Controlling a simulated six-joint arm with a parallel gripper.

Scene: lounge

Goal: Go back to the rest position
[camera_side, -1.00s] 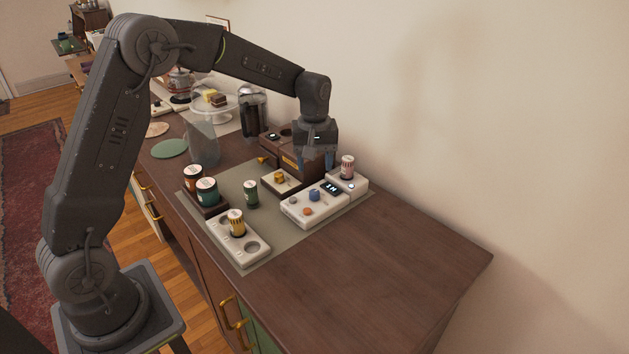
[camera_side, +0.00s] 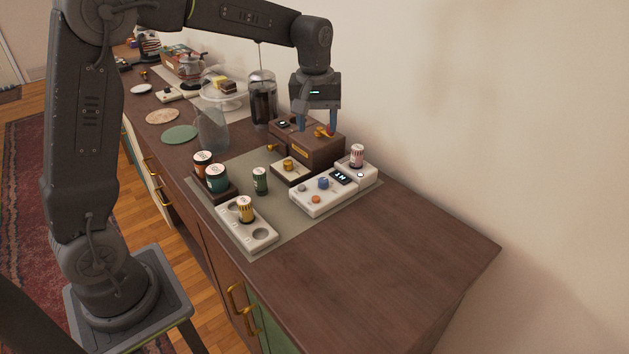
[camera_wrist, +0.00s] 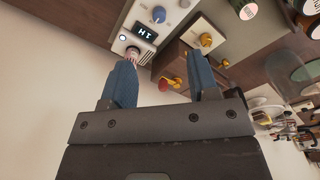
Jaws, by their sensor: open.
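My gripper (camera_side: 316,130) hangs fingers-down above the brown wooden box (camera_side: 322,154) in the side view. Its blue fingers are apart, with nothing held between them. In the wrist view my gripper (camera_wrist: 165,85) is also open, with the box and its brass knob (camera_wrist: 170,83) beyond the fingertips. A white device (camera_side: 325,198) with knobs and a lit display stands in front of the box. A pink-striped canister (camera_side: 357,156) stands upright on the device's right end. In the wrist view the left finger partly hides that canister.
A glass pitcher (camera_side: 212,130) and a French press (camera_side: 263,100) stand behind. The counter's right front (camera_side: 400,250) is bare.

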